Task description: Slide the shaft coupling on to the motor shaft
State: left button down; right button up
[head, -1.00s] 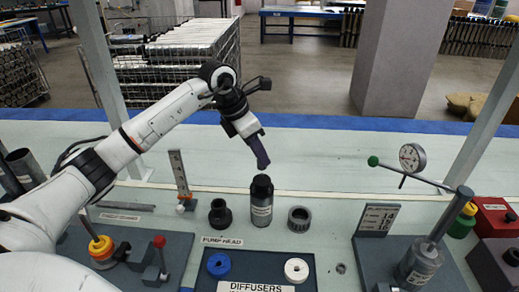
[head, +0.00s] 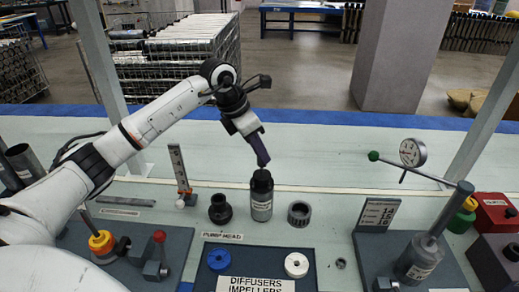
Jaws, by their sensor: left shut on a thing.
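My left gripper (head: 260,150) comes in from the left, tilted, with its dark fingers pointing down. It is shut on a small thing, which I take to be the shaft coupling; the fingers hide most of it. My right gripper is not in view.
A black flanged part (head: 220,209) stands left of the cylinder, and a dark grey ring (head: 299,214) lies to its right. A tray (head: 258,246) with blue and white rings is in front. A fixture (head: 418,258) with a slanted post stands at right, near a dial gauge (head: 412,152).

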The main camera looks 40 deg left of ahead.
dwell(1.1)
pick_arm(q)
jog(key=shift+f+b, duration=0.75)
jog(key=shift+f, duration=0.6)
jog(key=c, duration=1.5)
grip_release()
jog(key=v, duration=1)
jog(key=shift+r, duration=0.15)
jog(key=shift+s, duration=0.15)
